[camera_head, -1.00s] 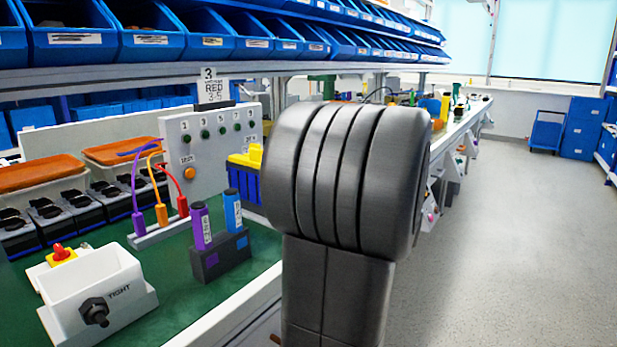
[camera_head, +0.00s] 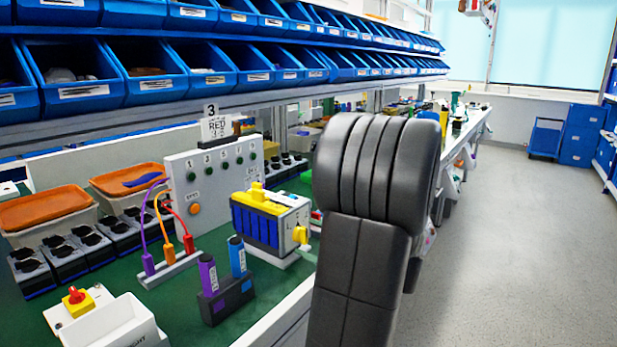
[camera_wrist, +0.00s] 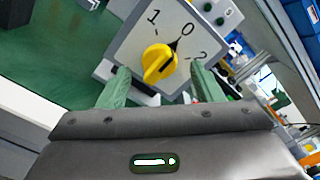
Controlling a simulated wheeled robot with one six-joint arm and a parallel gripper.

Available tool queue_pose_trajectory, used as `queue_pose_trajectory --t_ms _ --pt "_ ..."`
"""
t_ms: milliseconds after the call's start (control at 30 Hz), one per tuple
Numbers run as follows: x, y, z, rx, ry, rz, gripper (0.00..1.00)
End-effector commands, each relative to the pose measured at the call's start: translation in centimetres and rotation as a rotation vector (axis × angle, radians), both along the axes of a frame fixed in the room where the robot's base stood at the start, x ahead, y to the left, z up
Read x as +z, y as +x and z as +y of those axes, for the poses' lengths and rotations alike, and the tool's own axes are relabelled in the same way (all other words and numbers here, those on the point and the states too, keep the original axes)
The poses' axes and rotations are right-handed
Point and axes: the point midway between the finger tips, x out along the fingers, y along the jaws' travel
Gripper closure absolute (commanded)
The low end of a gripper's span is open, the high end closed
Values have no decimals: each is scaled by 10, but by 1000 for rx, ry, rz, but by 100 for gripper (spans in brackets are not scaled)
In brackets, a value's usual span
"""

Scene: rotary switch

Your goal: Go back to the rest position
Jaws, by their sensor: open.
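My gripper (camera_wrist: 160,92) shows in the wrist view with its two green fingers spread apart and nothing between them. Beyond the fingertips is a rotary switch panel with a yellow knob (camera_wrist: 160,64) and the marks 1, 0 and 2. The knob's pointer is near the 0 mark, and the fingers are clear of the knob. In the head view the switch box (camera_head: 272,220) stands on the green bench, blue and white with a yellow knob on its right side. My arm fills the middle of the head view, and my gripper is hidden there.
A dark block (camera_head: 226,300) with purple and blue cylinders stands in front of the switch box. A test panel (camera_head: 214,172) with cables stands behind. A white box (camera_head: 115,325) with a red-topped yellow switch is at front left. Blue bins line the shelves. The floor at right is clear.

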Motion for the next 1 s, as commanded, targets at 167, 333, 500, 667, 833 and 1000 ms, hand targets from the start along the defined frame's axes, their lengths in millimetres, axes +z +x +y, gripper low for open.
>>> queue_pose_trajectory --t_ms 167,333,500,667,833,1000 --pt "0 -15 -22 -4 -1 -2 40" --pt "-1 -23 -32 -1 -2 -3 40" --pt "-1 -26 -36 -1 -2 -4 40" --pt "-1 -26 -35 0 -3 -4 40" --pt "-1 -26 -35 1 -4 -4 40" --pt "0 -32 -29 14 -14 -5 40"
